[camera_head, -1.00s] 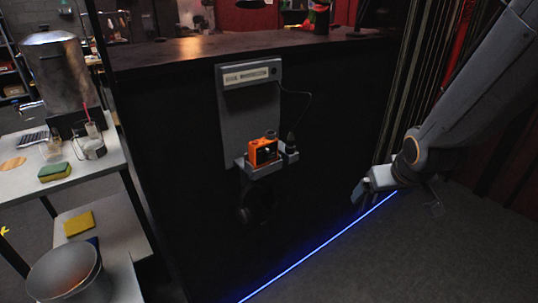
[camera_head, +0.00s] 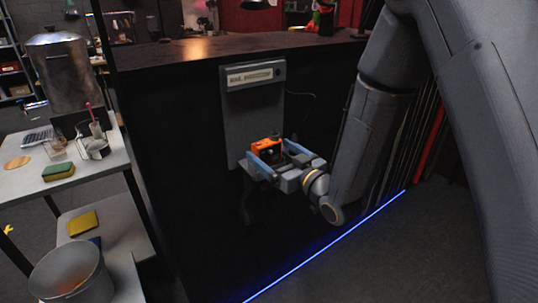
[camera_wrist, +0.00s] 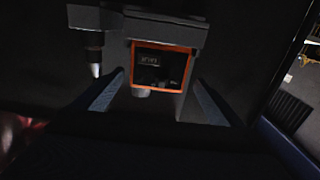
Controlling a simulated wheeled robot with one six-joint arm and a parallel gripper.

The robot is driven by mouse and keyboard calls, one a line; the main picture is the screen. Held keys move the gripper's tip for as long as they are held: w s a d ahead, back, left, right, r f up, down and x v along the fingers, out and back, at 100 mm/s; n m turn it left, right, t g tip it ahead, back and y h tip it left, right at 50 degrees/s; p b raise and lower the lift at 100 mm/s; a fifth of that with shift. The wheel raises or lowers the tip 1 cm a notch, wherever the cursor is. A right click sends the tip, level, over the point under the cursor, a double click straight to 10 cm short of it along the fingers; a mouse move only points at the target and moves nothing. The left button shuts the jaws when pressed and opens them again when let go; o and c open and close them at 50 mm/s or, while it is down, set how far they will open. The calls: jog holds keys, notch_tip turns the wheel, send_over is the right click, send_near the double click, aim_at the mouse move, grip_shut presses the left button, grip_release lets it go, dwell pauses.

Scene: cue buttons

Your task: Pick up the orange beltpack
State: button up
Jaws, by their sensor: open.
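The orange beltpack (camera_head: 266,147) sits in a grey holder (camera_head: 237,118) fixed to the dark counter front. In the wrist view the beltpack (camera_wrist: 160,67) shows an orange frame around a dark face. My gripper (camera_head: 268,160) has reached the holder from the right, with its fingers on either side of the beltpack. In the wrist view my gripper (camera_wrist: 158,95) is open, one finger to the left and one to the right of the beltpack, with visible gaps. The beltpack's lower part is hidden by my gripper in the head view.
A dark plug-like connector with a pale tip (camera_wrist: 95,55) hangs beside the beltpack, near my left finger in the wrist view. A white shelf unit (camera_head: 105,165) with a sponge and pots stands at left.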

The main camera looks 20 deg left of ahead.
jog(key=p+x, duration=0.2)
jog(key=x, duration=0.5)
jog(key=shift+w+a+r+p, duration=0.1)
jog(key=shift+w+r+p, duration=0.05)
jog(key=shift+w+p, duration=0.25)
jog(key=shift+c, duration=0.2)
jog(key=c, duration=1.3)
jog(key=shift+r, duration=0.1)
